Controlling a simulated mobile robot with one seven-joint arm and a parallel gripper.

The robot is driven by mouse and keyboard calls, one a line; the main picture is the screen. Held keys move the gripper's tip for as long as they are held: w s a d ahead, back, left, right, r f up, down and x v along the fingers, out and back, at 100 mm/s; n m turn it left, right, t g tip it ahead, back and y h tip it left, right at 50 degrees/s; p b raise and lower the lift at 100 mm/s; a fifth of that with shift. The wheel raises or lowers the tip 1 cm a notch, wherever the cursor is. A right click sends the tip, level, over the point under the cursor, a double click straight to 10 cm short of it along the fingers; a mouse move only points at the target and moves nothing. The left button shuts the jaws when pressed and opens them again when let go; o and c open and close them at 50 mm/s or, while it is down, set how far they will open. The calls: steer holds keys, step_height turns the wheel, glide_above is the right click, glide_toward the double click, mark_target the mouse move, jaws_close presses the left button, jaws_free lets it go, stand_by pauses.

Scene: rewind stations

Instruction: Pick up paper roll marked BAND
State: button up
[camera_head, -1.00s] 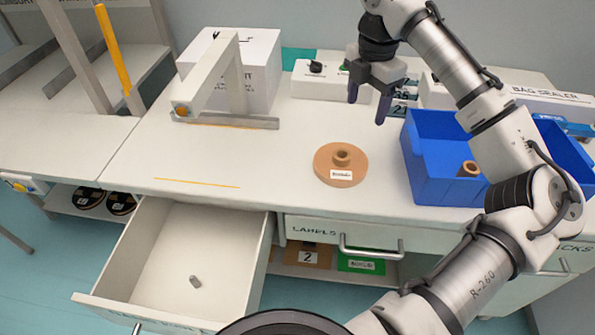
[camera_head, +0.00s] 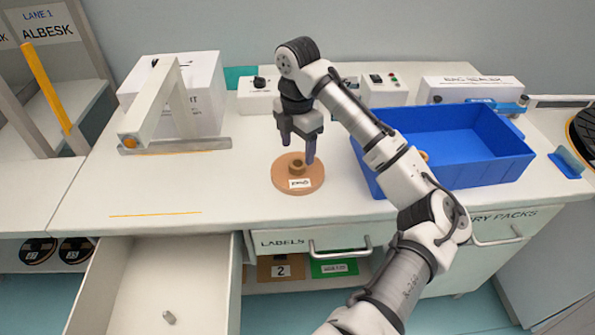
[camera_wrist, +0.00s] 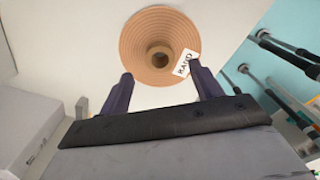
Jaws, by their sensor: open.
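A flat brown paper roll (camera_head: 284,184) with a raised hollow core lies on the white worktop. A white label is on it, and in the wrist view the label on the roll (camera_wrist: 140,40) reads BAND. My gripper (camera_head: 298,152) is open and empty, pointing down over the roll, near its core. In the wrist view the two dark fingertips of my gripper (camera_wrist: 160,73) are apart, at the near edge of the roll, with the core beyond them. The fingers hide a little of the roll; I cannot tell the exact height above it.
A grey press-like frame (camera_head: 180,147) and a white box (camera_head: 205,85) stand at the left. A drawer (camera_head: 98,285) is open below. The worktop left of the roll is clear.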

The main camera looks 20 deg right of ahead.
mark_target(298, 158)
steer(key=shift+f, duration=2.2)
steer(key=c, duration=1.2)
